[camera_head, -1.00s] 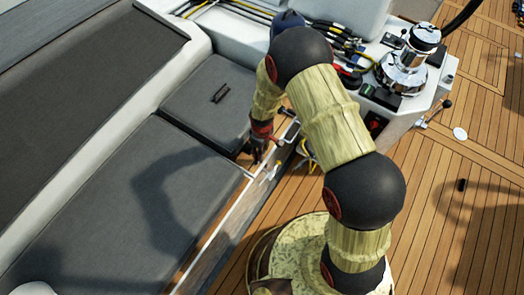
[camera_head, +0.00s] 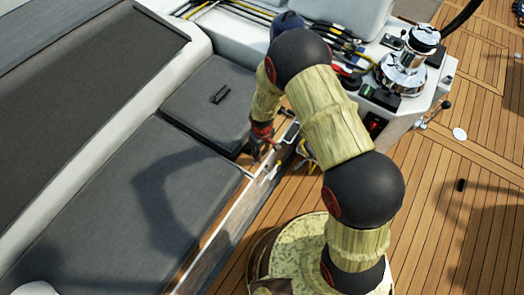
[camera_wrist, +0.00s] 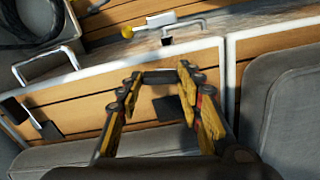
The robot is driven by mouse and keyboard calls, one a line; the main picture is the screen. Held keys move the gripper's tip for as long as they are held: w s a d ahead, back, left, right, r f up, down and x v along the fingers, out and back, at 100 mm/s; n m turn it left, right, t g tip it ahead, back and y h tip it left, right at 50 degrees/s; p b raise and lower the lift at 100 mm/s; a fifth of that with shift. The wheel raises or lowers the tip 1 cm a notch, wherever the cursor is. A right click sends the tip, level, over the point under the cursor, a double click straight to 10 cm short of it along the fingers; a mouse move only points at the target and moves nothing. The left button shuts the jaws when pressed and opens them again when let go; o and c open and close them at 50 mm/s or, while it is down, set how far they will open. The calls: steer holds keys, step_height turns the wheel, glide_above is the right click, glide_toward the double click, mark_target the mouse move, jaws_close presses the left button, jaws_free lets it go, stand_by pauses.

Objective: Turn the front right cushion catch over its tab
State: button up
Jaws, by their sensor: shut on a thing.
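In the wrist view, my gripper (camera_wrist: 158,78) points at the wooden seat front with its fingers apart. A narrow dark bar (camera_wrist: 158,76), seemingly the catch, spans between the fingertips, and the gripper is shut on it. A dark square tab (camera_wrist: 168,108) lies on the wood just below the bar, between the fingers. I cannot tell whether the bar touches the tab. In the head view, my gripper (camera_head: 262,143) is low at the seat's front edge, beside the grey cushions; the catch is too small to make out there.
Another dark catch piece (camera_wrist: 48,130) is at the left in the wrist view. A pale handle (camera_wrist: 45,65) and a bent metal lever (camera_wrist: 185,30) stand near the edge. A large grey cushion (camera_head: 120,215) fills the left. A winch (camera_head: 402,70) stands at the upper right; the teak deck is open.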

mark_target(262, 153)
steer(key=m+p, duration=0.1)
steer(key=m, duration=0.2)
steer(key=shift+r+m, duration=0.1)
steer(key=shift+m, duration=0.3)
steer(key=m+p, duration=0.1)
steer(key=m, duration=0.7)
steer(key=shift+p, duration=0.35)
steer(key=shift+m+p, duration=0.3)
steer(key=shift+m, duration=1.6)
steer(key=o, duration=1.2)
steer(key=shift+c, duration=0.2)
step_height(262, 153, up, 12)
